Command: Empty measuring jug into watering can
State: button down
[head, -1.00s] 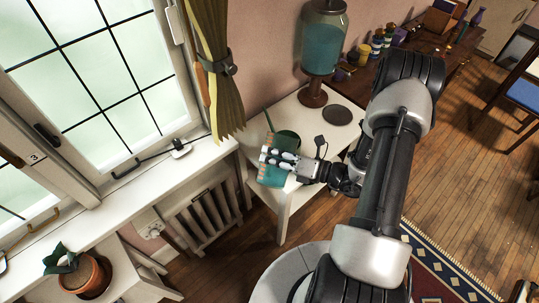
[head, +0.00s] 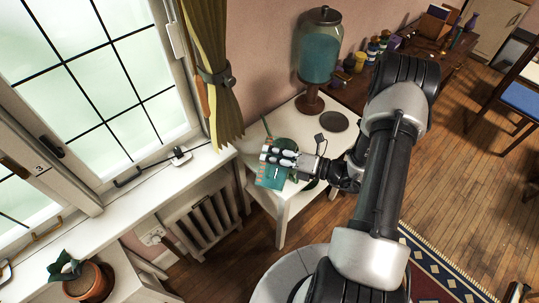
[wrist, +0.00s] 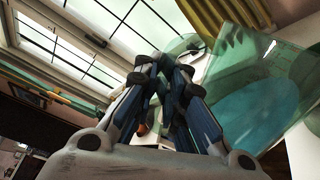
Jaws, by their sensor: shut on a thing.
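My gripper (head: 280,158) is shut on the measuring jug (head: 271,178), a see-through teal jug with reddish marks. In the wrist view the jug (wrist: 285,75) fills the right side, tilted, with darker teal liquid showing in it. The watering can (head: 286,146) is green and stands on the white side table (head: 262,193). My gripper and the jug are above it and hide most of it; its thin spout (head: 267,126) points up at the far left. I cannot tell whether liquid is flowing.
A glass dispenser of blue liquid (head: 320,55) stands at the back of the table, with a dark round coaster (head: 334,121) beside it. The window sill (head: 130,200), radiator (head: 205,212) and curtain (head: 218,95) are close on the left. A potted plant (head: 88,280) stands lower left.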

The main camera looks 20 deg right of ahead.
jog(key=shift+w+d+r, duration=0.1)
jog(key=shift+w+r, duration=0.05)
jog(key=shift+r, duration=0.2)
jog(key=shift+w+r+m+p, duration=0.25)
jog(key=shift+m+p, duration=0.15)
jog(key=shift+p, duration=0.2)
jog(key=shift+w, duration=0.1)
jog(key=shift+d+r, duration=0.15)
dwell(0.5)
jog(key=shift+w+d+r+m+p, duration=0.15)
jog(key=shift+w+r+m+p, duration=0.15)
jog(key=shift+p, duration=0.15)
jog(key=shift+w+d+r, duration=0.15)
jog(key=shift+d+r, duration=0.05)
dwell(0.7)
